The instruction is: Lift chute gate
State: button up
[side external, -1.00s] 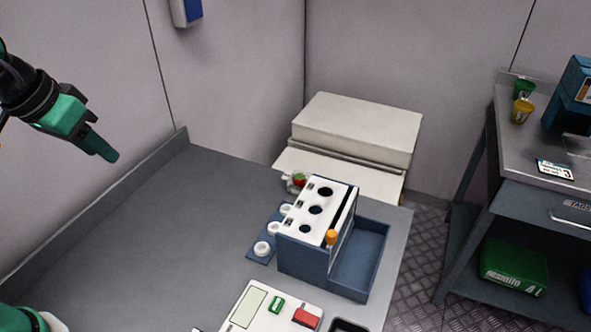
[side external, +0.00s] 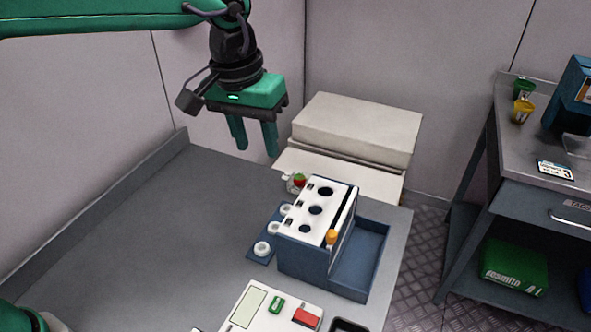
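A blue box with a white top panel (side external: 323,198) stands on the grey table. The panel has several dark round holes. A thin upright plate with an orange knob (side external: 331,237) stands at the box's right side, between the panel and an open blue tray (side external: 372,236); this looks like the chute gate, and it sits low against the box. My gripper (side external: 254,150) hangs in the air above the table, up and to the left of the box. Its two green fingers point down, apart, with nothing between them.
Small white cups (side external: 262,248) stand on a blue ledge at the box's left. A small clear container with something red (side external: 297,181) is behind the box. A white device with green and red buttons (side external: 270,308) lies in front. The table's left half (side external: 150,240) is clear.

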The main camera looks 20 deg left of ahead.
jog(key=g, duration=0.1)
send_over(332, 233)
jog(key=shift+y, duration=0.4)
notch_tip(332, 233, down, 7)
jog(key=shift+r, duration=0.15)
jog(key=shift+f, duration=3.85)
jog(key=shift+c, duration=0.4)
grip_shut()
